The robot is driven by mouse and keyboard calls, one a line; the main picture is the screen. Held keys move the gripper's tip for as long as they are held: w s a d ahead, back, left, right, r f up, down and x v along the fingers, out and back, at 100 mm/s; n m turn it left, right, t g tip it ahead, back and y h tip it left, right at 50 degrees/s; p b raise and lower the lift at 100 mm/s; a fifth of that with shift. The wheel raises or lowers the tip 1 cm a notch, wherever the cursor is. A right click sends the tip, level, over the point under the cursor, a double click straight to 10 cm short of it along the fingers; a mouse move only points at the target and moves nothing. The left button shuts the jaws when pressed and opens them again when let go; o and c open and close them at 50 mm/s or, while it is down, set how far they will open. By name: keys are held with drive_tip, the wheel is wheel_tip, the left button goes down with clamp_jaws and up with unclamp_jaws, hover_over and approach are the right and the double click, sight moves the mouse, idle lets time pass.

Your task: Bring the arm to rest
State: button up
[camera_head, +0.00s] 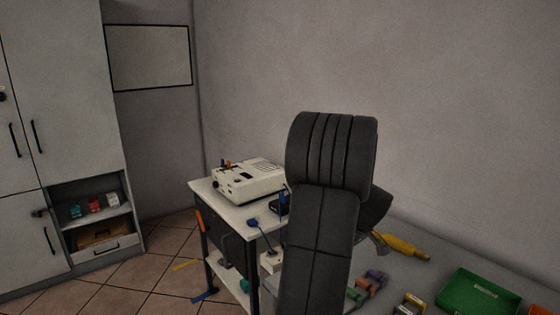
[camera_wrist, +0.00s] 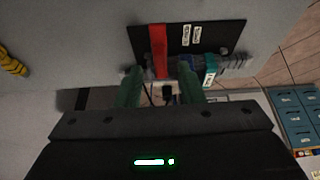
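My arm (camera_head: 325,215) rises dark and bent in the middle of the head view and hides much of what is behind it. Only a small grey part near my gripper (camera_head: 380,243) shows past its right side, above the grey bench (camera_head: 420,268). In the wrist view my gripper (camera_wrist: 159,74) has its two green fingers apart, with a clear gap. Small dark and white items show through the gap; they appear to lie beyond the fingers, and I see nothing clamped.
A side table (camera_head: 228,207) carries a beige device (camera_head: 250,180). A yellow-handled tool (camera_head: 402,247) and a green tray (camera_head: 478,293) lie on the bench. The wrist view shows a black panel (camera_wrist: 215,38) with a red strip (camera_wrist: 159,50) and a teal band (camera_wrist: 210,70). Cabinets (camera_head: 60,90) stand left.

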drive_tip(key=shift+x, duration=0.95)
drive_tip(key=shift+r, duration=0.15)
